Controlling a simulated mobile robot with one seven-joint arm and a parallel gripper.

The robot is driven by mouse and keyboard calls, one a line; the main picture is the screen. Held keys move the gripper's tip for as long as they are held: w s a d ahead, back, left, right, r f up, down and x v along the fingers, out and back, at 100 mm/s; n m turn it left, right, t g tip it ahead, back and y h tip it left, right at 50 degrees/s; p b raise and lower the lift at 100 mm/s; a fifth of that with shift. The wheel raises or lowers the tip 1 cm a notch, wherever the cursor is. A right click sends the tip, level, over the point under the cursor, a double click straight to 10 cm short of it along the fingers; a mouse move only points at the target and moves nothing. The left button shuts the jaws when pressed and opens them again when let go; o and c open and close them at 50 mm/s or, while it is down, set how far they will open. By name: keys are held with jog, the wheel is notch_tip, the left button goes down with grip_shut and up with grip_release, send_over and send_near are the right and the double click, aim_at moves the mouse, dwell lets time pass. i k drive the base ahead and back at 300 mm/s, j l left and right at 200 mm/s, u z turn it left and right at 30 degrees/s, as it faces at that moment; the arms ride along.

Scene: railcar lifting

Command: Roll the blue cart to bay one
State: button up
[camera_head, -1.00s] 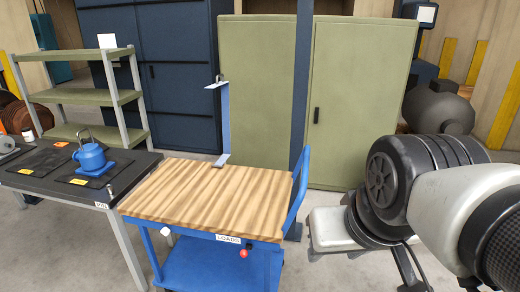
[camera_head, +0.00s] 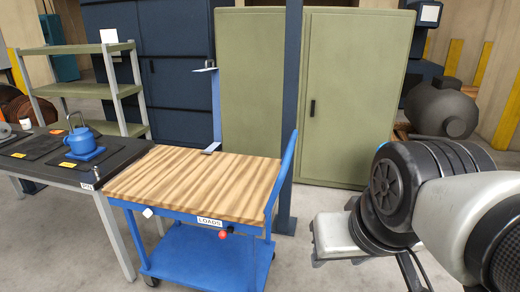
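The blue cart (camera_head: 205,258) stands in the middle of the head view, with a bare wooden top (camera_head: 195,183), a "LOADS" label (camera_head: 209,221) and a red knob (camera_head: 223,236) on its front edge. Its blue handle (camera_head: 283,176) rises at the right end. Its left end is close beside the dark table; I cannot tell whether they touch. No sign for bay one can be read. My arm fills the right side, well to the right of the cart.
A dark table (camera_head: 133,169) at left carries a blue kettle-like object (camera_head: 80,141). Shelves (camera_head: 75,51), navy cabinets (camera_head: 180,95) and green cabinets (camera_head: 350,90) line the back. A dark blue post (camera_head: 292,60) stands behind the handle. Grey floor is open around the cart's right side.

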aim_at(219, 190)
jog(key=i+l+u, duration=0.45)
jog(key=i+l, duration=0.65)
jog(key=l+u, duration=0.2)
jog(key=l, duration=0.15)
